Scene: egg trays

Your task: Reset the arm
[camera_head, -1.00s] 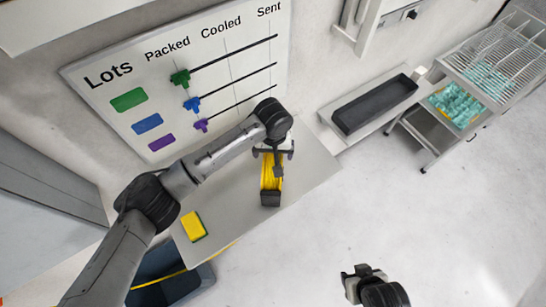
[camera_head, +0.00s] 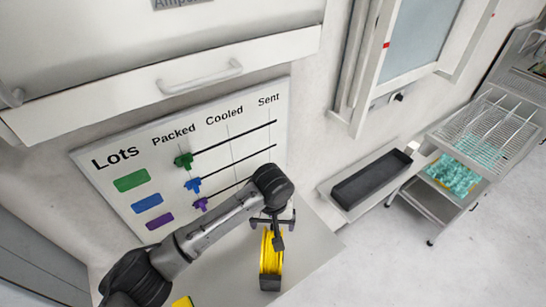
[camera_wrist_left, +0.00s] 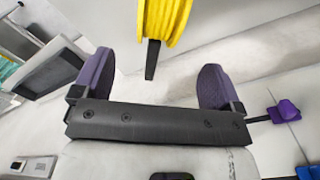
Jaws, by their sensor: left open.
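My left arm comes in from the lower left in the head view. Its left gripper (camera_head: 272,222) is at the far end of a yellow cable reel (camera_head: 265,255) on the grey table (camera_head: 222,268). In the left wrist view the two purple-padded fingers (camera_wrist_left: 155,80) stand wide apart with nothing between them. The yellow reel (camera_wrist_left: 168,20) shows beyond the fingertips, with a dark tab hanging toward the gap. My right arm and gripper are out of view.
Behind the table is a "Lots" board (camera_head: 240,140) with green, blue and purple sliders. A cabinet with a handle (camera_head: 200,78) hangs above. To the right are a black tray (camera_head: 372,180) on a shelf and a wire-rack trolley (camera_head: 480,130). Open floor lies at lower right.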

